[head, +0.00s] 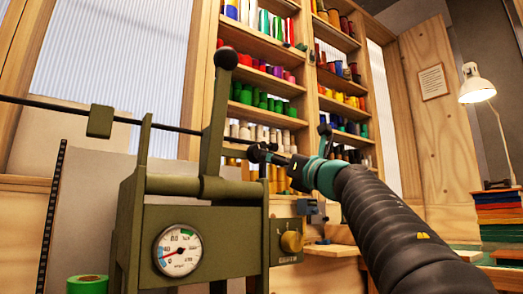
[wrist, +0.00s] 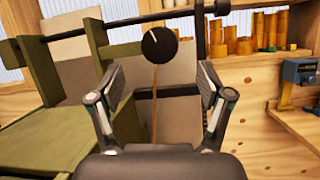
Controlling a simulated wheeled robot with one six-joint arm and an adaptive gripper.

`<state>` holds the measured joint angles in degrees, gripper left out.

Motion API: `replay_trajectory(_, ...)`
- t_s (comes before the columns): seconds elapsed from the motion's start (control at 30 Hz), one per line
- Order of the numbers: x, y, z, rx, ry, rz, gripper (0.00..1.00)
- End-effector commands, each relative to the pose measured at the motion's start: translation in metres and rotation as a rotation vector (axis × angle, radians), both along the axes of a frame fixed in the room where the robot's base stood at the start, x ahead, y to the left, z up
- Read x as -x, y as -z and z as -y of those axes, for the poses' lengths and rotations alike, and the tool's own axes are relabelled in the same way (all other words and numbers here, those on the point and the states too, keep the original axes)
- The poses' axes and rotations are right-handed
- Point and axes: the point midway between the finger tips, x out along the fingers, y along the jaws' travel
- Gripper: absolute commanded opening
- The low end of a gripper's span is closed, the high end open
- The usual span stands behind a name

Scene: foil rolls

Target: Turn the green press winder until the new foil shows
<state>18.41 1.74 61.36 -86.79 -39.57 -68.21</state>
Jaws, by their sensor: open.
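The green press (head: 190,220) stands at centre left in the head view. A round black knob with a pale mark (wrist: 160,46), apparently its winder, faces me in the wrist view; a narrow copper-brown strip (wrist: 154,105) runs down below it. My gripper (wrist: 160,82) is open and empty, one finger on each side of the view. The knob shows between and slightly above the fingertips, with gaps on both sides; I cannot tell its exact distance. In the head view my gripper (head: 268,158) is right of the press's upright lever, partly hidden by its own wrist.
The lever (head: 215,120) with a black ball rises beside my gripper. A dial gauge (head: 178,250) and brass knob (head: 291,242) are on the press front. Shelves of coloured rolls (head: 265,102) stand behind. A green roll (head: 87,284) is at lower left, a lamp (head: 477,88) at right.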

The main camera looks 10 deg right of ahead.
Motion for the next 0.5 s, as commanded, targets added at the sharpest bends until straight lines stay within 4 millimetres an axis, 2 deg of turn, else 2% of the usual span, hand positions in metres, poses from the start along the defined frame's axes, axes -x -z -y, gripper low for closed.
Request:
replay_trajectory(0.2, -0.032, -0.016, -0.015, -0.001, -0.002, -0.001, 0.78)
replay_trajectory(0.5, -0.052, -0.024, -0.024, -0.001, 0.001, -0.001, 0.78)
